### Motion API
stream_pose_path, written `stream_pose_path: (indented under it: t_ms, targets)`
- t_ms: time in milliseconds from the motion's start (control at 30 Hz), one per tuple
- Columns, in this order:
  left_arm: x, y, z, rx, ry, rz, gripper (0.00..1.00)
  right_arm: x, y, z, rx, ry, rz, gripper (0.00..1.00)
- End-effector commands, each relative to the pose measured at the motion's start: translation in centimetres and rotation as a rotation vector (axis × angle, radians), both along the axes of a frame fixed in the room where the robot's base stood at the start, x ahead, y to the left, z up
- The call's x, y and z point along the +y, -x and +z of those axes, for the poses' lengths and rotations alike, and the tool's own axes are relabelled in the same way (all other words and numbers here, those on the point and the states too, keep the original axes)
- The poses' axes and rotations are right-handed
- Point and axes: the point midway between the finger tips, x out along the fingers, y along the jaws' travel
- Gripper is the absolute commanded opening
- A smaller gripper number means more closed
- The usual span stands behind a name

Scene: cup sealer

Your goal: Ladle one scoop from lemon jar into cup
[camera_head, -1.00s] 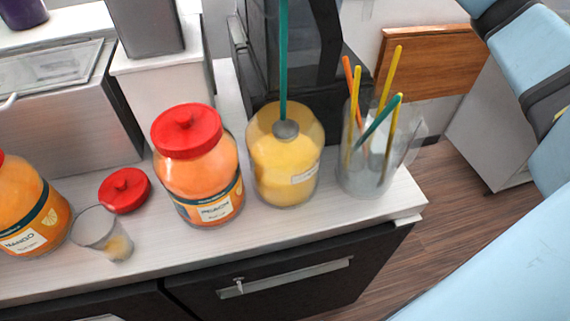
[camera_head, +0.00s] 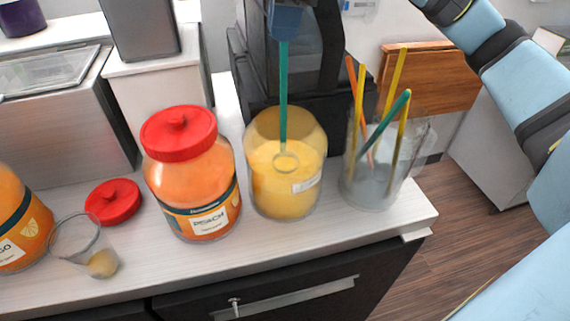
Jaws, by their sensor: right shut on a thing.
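The lemon jar (camera_head: 268,197) is a clear open jar, mostly full of yellow contents, standing on the counter. My right gripper (camera_head: 287,18) shows at the top edge, shut on the teal handle of a ladle (camera_head: 283,95). The ladle hangs upright into the jar, and its round bowl is at the surface of the yellow contents. How much the bowl holds is hard to tell. The clear cup (camera_head: 75,236) stands at the lower left, with a small pale yellow lump near its bottom. My left gripper is not in view.
A peach jar (camera_head: 190,165) with a red lid stands left of the lemon jar. A loose red lid (camera_head: 113,202) lies behind the cup. A mango jar (camera_head: 20,222) is at far left. A clear holder (camera_head: 365,185) with several coloured ladles stands to the right.

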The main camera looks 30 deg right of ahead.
Motion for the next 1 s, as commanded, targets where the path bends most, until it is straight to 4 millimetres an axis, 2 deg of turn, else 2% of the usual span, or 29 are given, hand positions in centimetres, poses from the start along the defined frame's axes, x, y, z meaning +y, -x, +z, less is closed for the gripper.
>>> stream_pose_path:
  t_ms: [33, 367, 1000]
  targets:
    - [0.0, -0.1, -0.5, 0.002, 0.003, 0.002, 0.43, 0.0, 0.0, -0.7, 0.0, 0.0, 0.0, 0.0]
    - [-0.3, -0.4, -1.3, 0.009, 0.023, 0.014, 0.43, 0.0, 0.0, -2.8, 0.0, 0.0, 0.0, 0.0]
    - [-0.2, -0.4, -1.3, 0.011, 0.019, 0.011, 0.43, 0.0, 0.0, -2.8, 0.0, 0.0, 0.0, 0.0]
